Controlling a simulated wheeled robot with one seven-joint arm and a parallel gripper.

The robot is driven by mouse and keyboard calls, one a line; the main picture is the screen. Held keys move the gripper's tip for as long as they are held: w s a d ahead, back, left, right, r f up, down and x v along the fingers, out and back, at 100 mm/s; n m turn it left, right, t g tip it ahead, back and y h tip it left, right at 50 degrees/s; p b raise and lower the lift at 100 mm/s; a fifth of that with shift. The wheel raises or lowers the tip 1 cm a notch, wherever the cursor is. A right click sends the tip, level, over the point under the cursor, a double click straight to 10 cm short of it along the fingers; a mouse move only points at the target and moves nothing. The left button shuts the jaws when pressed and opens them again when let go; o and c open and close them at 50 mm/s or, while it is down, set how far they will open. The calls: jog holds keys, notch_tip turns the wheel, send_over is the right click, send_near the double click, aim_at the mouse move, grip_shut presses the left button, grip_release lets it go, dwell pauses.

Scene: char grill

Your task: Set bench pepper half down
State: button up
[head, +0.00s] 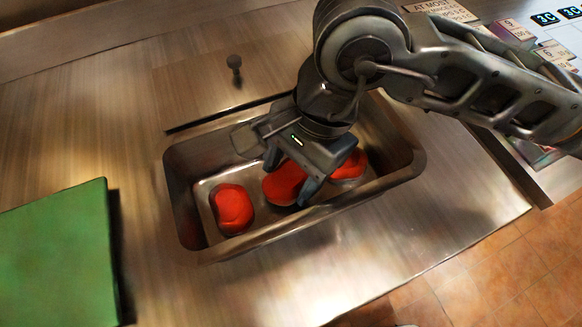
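Three red pepper halves lie in view at a steel inset pan (190,240) in the counter. One pepper half (232,208) is at the left end, apart from the others. A middle pepper half (283,184) is under my gripper (291,176), between its two spread fingers. A third pepper half (349,168) is at the right, partly hidden behind my gripper. My gripper points down into the pan. I cannot tell whether the fingers press on the middle pepper half or whether it rests on the pan floor.
A green board (55,255) lies on the counter at the left. A steel lid with a dark knob (234,64) is behind the pan. Labels and a sign (440,9) are at the upper right. The steel counter in front of the pan is clear.

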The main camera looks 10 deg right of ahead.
jog(key=o, duration=0.4)
jog(key=shift+r, duration=0.1)
jog(key=shift+r+p, duration=0.65)
jog(key=shift+p, duration=0.45)
jog(key=b+v, duration=0.2)
jog(key=v, duration=0.9)
jog(key=shift+r, duration=0.4)
jog(key=shift+d, duration=0.1)
